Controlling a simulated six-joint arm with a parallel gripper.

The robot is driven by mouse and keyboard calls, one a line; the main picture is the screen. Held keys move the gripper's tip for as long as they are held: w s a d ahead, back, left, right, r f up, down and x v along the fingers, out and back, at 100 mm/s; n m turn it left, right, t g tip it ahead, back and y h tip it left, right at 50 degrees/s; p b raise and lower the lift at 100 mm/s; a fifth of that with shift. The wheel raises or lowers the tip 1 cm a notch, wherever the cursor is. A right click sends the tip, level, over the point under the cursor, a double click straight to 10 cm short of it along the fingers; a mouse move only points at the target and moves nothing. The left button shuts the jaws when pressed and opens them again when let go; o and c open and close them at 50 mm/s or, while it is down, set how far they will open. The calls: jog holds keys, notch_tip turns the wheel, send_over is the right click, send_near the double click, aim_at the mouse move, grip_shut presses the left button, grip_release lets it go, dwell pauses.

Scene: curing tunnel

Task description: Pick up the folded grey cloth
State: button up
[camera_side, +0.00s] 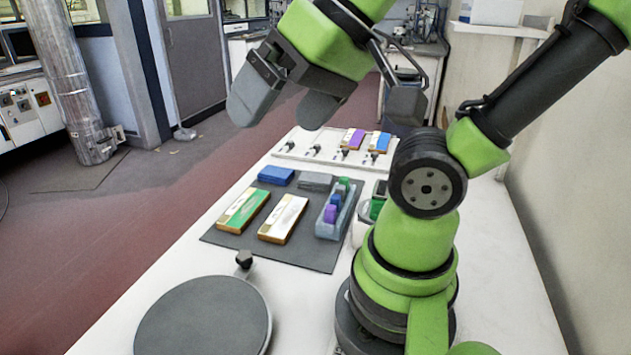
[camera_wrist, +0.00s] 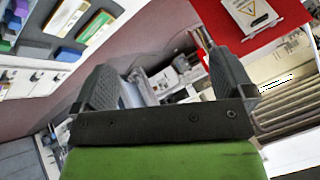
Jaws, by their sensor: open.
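The folded grey cloth (camera_side: 315,181) lies flat on the dark grey mat (camera_side: 315,256), near its far edge, just right of a folded blue cloth (camera_side: 276,175). In the wrist view the grey cloth (camera_wrist: 33,53) shows at the upper left, beside the blue one (camera_wrist: 68,55). My gripper (camera_side: 284,104) is open and empty, held well above the table and apart from the cloth. In the wrist view its two fingers are spread, with nothing between them (camera_wrist: 165,80).
On the mat are a green-and-white box (camera_side: 243,210), a white box (camera_side: 283,218) and a clear tray (camera_side: 334,217) of small coloured pieces. A white rack (camera_side: 290,152) with two coloured packs stands behind. A round grey plate (camera_side: 205,318) is at the front.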

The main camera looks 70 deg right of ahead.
jog(key=w+d+f+m+g+h, duration=0.1)
jog(key=w+d+m+g+h, duration=0.2)
jog(key=w+d, duration=0.35)
jog(key=m+g+h, duration=0.3)
jog(key=m+g, duration=0.1)
jog(key=m, duration=0.6)
send_over(315, 177)
jog(key=a, duration=0.2)
notch_tip(315, 177, down, 24)
jog(key=shift+s+a+f, duration=0.1)
jog(key=shift+s, duration=0.05)
jog(key=x, duration=0.5)
jog(key=shift+f, duration=0.2)
jog(key=shift+d, duration=0.2)
jog(key=c, duration=0.6)
